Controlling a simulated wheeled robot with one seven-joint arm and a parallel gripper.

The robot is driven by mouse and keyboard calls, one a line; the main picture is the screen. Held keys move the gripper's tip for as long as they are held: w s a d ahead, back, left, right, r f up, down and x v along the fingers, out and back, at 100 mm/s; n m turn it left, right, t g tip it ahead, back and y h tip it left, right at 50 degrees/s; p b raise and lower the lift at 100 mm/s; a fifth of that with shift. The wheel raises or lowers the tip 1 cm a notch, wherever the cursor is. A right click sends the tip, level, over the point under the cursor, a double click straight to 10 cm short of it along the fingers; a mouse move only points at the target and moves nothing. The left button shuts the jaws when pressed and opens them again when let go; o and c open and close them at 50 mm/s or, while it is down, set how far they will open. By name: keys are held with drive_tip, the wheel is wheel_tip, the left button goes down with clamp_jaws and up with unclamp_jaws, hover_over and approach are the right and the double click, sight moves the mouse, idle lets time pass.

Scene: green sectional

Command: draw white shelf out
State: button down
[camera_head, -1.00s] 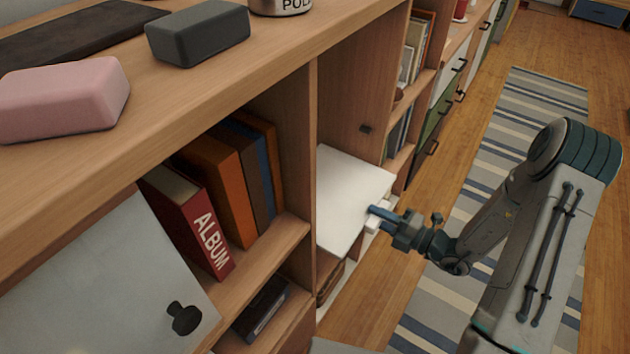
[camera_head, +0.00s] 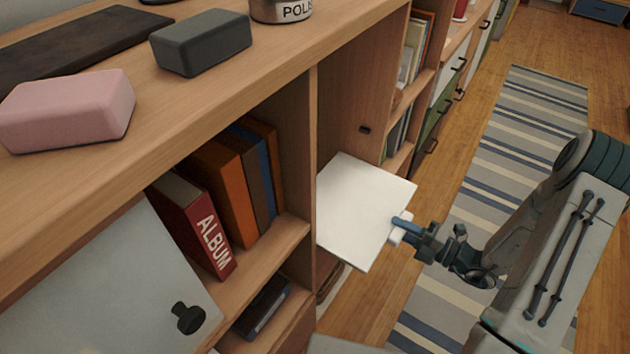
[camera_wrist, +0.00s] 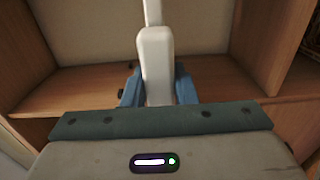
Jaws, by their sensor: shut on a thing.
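The white shelf (camera_head: 362,212) is a flat white board in the tall cubby of the wooden bookcase. Its front part sticks out past the cubby's front edge and its back part is still inside. A small white handle (camera_head: 399,230) is on its front edge. My gripper (camera_head: 402,226) is shut on this handle with blue fingers. In the wrist view, the white handle (camera_wrist: 156,62) stands between the two blue fingers, with the white shelf edge-on above it; the fingertips are partly hidden behind the handle.
The bookcase top (camera_head: 180,100) holds a pink block (camera_head: 66,110) and a dark grey block (camera_head: 201,42). Red album (camera_head: 200,225) and other books stand in the left compartment. A white door with a black knob (camera_head: 189,318) is at lower left. Striped rug (camera_head: 500,180) and bare floor lie to the right.

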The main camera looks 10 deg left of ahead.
drive_tip(key=p+v, duration=0.2)
drive_tip(key=v, duration=1.5)
drive_tip(key=shift+d, duration=0.2)
idle(0.9)
drive_tip(key=shift+s, duration=0.15)
